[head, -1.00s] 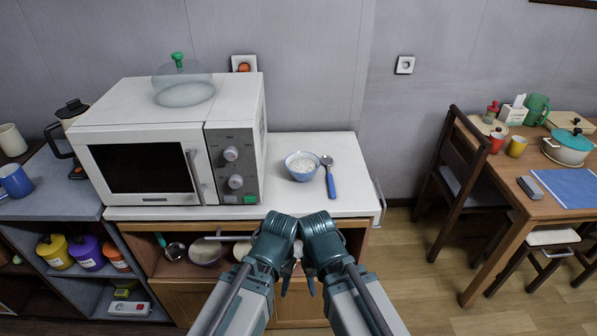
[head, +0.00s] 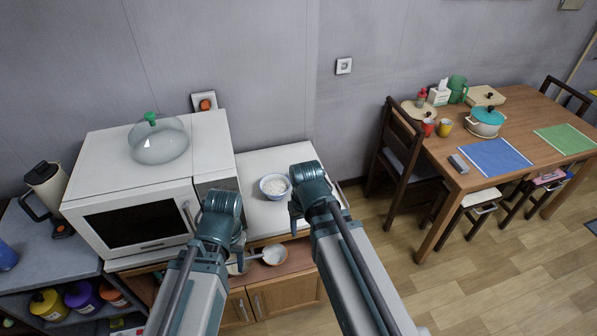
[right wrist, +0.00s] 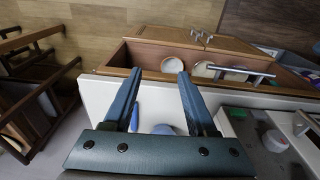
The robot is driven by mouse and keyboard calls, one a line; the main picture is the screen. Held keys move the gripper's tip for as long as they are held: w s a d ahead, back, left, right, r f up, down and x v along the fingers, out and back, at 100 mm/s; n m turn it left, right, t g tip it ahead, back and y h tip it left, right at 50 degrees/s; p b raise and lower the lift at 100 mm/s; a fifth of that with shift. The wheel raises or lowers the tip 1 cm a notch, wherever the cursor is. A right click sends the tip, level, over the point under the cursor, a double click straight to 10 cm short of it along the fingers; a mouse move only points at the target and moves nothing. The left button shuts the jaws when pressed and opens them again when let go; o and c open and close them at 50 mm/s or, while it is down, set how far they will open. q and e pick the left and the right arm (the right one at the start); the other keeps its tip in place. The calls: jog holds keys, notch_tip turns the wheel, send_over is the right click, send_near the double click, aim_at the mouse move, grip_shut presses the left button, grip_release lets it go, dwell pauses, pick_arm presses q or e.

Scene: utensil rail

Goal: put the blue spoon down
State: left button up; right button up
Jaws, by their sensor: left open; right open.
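The blue spoon is hidden behind my right gripper (head: 308,182) in the head view. In the right wrist view, part of its blue handle (right wrist: 135,117) shows on the white counter beside one finger. My right gripper, open in the right wrist view (right wrist: 158,74), is above the counter, with nothing seen held between its fingertips. A white bowl with a blue rim and white contents (head: 274,187) stands on the counter, left of the right gripper. My left gripper (head: 222,205) is open in front of the microwave's right side, apart from the bowl.
The white microwave (head: 140,222), with a glass dome (head: 160,142) on top, fills the counter's left. Free counter (head: 262,162) shows behind the bowl. An open drawer or shelf with bowls (head: 274,255) is below. A chair (head: 400,150) and dining table (head: 467,178) stand at the right.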

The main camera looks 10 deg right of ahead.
pick_arm(q)
notch_tip(320, 180, up, 5)
jog(key=p, duration=0.2)
pick_arm(e)
jog(key=w+d+r+t, duration=0.2)
jog(key=w+r, duration=0.1)
jog(key=w, duration=0.5)
jog(key=w+d+r+t, duration=0.2)
jog(key=w+d+r, duration=0.1)
jog(key=w, duration=0.4)
jog(key=b+x, duration=0.2)
jog(key=x, duration=0.1)
jog(key=b+x, duration=0.6)
jog(key=shift+s+a+f, duration=0.15)
jog(key=shift+s+a, duration=0.1)
jog(key=shift+a, duration=0.1)
pick_arm(q)
notch_tip(320, 180, down, 14)
jog(key=b, duration=0.5)
pick_arm(e)
jog(key=shift+s+x, duration=0.2)
jog(key=shift+x, duration=2.3)
pick_arm(q)
jog(key=shift+f, duration=0.2)
pick_arm(e)
jog(key=shift+f, duration=0.3)
grip_shut()
